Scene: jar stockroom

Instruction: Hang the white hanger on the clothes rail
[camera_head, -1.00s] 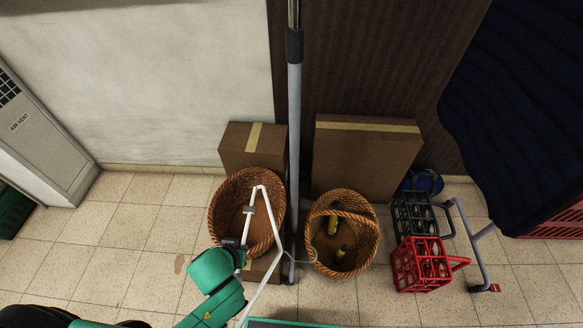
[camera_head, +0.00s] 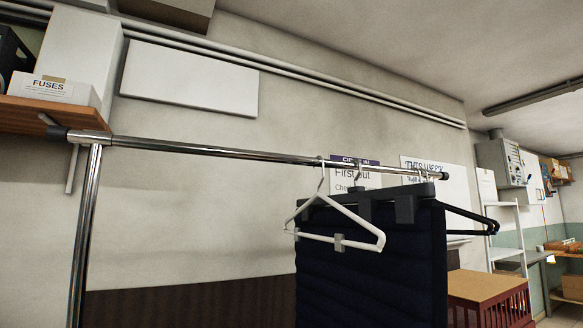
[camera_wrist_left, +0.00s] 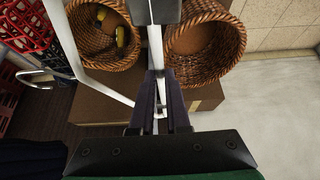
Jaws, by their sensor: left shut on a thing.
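In the left wrist view my left gripper (camera_wrist_left: 160,100) is shut on a white hanger (camera_wrist_left: 76,50). The head view does not show this gripper. In the head view the clothes rail (camera_head: 230,152) is a shiny bar across the picture, with its upright post at the left. Another white hanger (camera_head: 375,240) hangs from it right of the middle. My right gripper is not in view.
A dark padded garment (camera_head: 370,270) hangs at the rail's right end, behind the hanging white hanger. The rail's left half is bare. A shelf (camera_head: 40,113) with a fuses box is at left. Wicker baskets (camera_wrist_left: 205,45) are below my left gripper.

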